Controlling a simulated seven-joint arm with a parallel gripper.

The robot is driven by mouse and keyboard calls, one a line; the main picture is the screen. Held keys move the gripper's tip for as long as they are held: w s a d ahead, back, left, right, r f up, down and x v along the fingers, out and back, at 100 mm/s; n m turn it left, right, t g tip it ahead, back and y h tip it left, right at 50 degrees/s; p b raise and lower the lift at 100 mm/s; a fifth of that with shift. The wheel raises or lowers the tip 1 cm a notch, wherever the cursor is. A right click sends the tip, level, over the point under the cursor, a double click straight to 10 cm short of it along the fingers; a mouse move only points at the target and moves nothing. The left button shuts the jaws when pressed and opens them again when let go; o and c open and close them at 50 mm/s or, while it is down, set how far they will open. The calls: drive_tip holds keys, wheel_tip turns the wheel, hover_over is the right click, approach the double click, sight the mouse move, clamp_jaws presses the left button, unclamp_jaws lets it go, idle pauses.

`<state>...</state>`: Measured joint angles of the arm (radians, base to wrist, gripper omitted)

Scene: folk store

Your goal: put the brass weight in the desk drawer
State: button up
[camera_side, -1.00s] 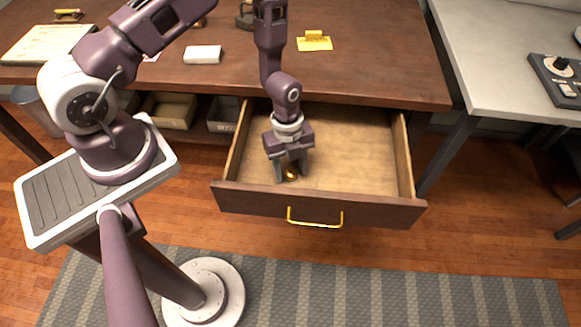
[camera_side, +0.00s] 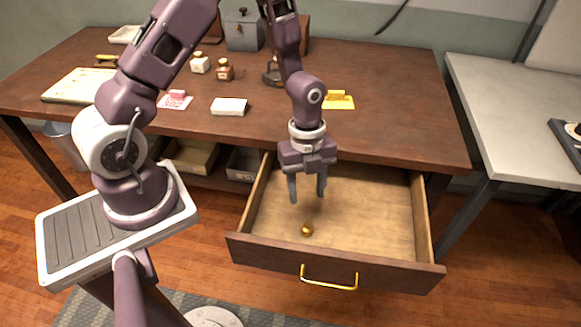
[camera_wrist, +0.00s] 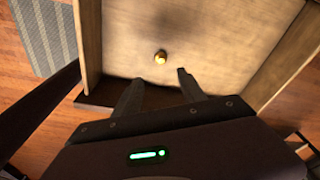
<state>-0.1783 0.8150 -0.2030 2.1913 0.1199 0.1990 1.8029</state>
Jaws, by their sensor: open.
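The brass weight (camera_side: 307,229) is small and round and lies on the floor of the open desk drawer (camera_side: 375,215), near its front left. It also shows in the wrist view (camera_wrist: 160,57), apart from my fingers. My gripper (camera_side: 308,198) is open and empty, raised above the drawer over the weight. Its two fingers also show in the wrist view (camera_wrist: 158,88). The drawer is pulled out, with a yellow metal handle (camera_side: 328,284) on its front.
The desk top (camera_side: 390,110) behind holds a white box (camera_side: 229,106), a yellow note holder (camera_side: 338,100), small bottles (camera_side: 224,70) and a grey canister (camera_side: 243,30). A grey table (camera_side: 520,120) stands at the right. The rest of the drawer is bare.

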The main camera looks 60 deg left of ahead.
drive_tip(key=s+a+r+n+t+y, duration=0.15)
drive_tip(key=r+n, duration=0.35)
drive_tip(key=r, duration=0.5)
drive_tip(key=s+a+r+n+t, duration=0.15)
drive_tip(key=r+n, duration=0.35)
drive_tip(key=r, duration=0.5)
drive_tip(key=s+d+r+n+t, duration=0.1)
drive_tip(key=s+r+n+t, duration=0.2)
drive_tip(key=s+r+n, duration=0.6)
drive_tip(key=s+n, duration=0.2)
drive_tip(key=s, duration=0.2)
drive_tip(key=shift+n, duration=0.3)
